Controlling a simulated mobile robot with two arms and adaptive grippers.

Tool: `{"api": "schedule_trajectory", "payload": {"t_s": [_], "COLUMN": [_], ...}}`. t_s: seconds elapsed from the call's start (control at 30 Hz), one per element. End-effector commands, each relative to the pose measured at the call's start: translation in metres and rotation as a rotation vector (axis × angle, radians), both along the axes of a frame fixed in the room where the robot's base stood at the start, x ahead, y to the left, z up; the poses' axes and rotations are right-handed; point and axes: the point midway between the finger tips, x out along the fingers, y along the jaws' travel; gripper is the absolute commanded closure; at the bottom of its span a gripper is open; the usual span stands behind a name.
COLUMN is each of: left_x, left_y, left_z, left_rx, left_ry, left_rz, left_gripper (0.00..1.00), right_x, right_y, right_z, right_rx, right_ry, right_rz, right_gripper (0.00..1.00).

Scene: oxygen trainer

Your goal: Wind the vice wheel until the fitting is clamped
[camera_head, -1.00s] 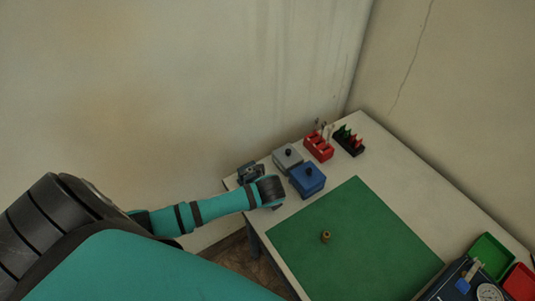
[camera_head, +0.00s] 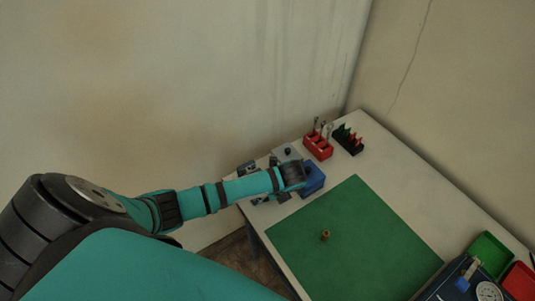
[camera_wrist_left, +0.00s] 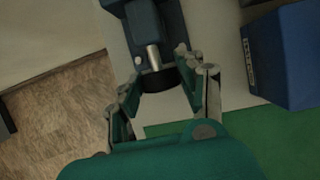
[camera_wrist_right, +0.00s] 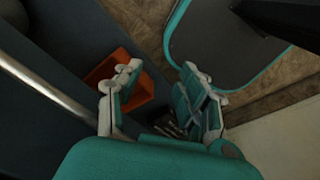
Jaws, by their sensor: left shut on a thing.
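The vice (camera_wrist_left: 145,25) is a dark blue block with a metal shaft and a black wheel (camera_wrist_left: 157,79) in the left wrist view. My left gripper (camera_wrist_left: 160,74) is shut on the wheel, with a finger at either side of it. In the head view, the vice (camera_head: 247,168) stands at the table's far left corner, partly behind my left arm. A small brass fitting (camera_head: 325,235) stands on the green mat (camera_head: 350,265). The vice jaws cannot be made out. My right gripper (camera_wrist_right: 165,82) is open and empty in the right wrist view, away from the wheel.
A blue box (camera_head: 314,179) and a grey box (camera_head: 287,152) stand close to my left wrist. Red (camera_head: 318,147) and black (camera_head: 348,140) racks stand behind. A gauge unit (camera_head: 485,290) and green (camera_head: 491,252) and red bins are at the right. The mat is mostly clear.

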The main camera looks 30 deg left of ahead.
Motion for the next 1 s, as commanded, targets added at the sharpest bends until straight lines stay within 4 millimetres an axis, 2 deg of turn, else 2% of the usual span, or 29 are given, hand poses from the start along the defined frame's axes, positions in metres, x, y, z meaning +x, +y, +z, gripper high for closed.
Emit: {"api": "schedule_trajectory", "payload": {"t_s": [0.27,0.3,0.47,0.77,0.87,1.0], "left_x": [0.0,0.0,0.0,0.0,0.0,-0.002], "left_y": [-0.001,-0.001,-0.001,-0.002,-0.005,-0.015], "left_z": [0.0,0.0,0.0,0.002,0.011,0.035], "left_rx": [-0.001,-0.001,-0.001,0.0,-0.002,-0.003], "left_ry": [0.004,0.004,0.003,0.002,-0.001,-0.002], "left_rz": [-0.001,-0.002,-0.001,0.0,-0.002,-0.003], "left_gripper": [0.94,0.58,0.38,0.38,0.38,0.38], "right_x": [0.0,0.0,0.0,0.0,0.0,0.0], "right_y": [0.0,0.001,0.002,0.004,0.003,0.003], "right_z": [0.0,0.0,0.0,0.0,0.0,0.0], "right_rx": [0.0,0.001,0.003,0.004,0.004,0.003], "right_ry": [0.0,0.0,0.0,0.0,0.0,0.0], "right_rz": [0.0,0.0,-0.001,0.001,0.001,0.001], "right_gripper": [0.6,0.6,0.6,0.6,0.6,0.6]}}
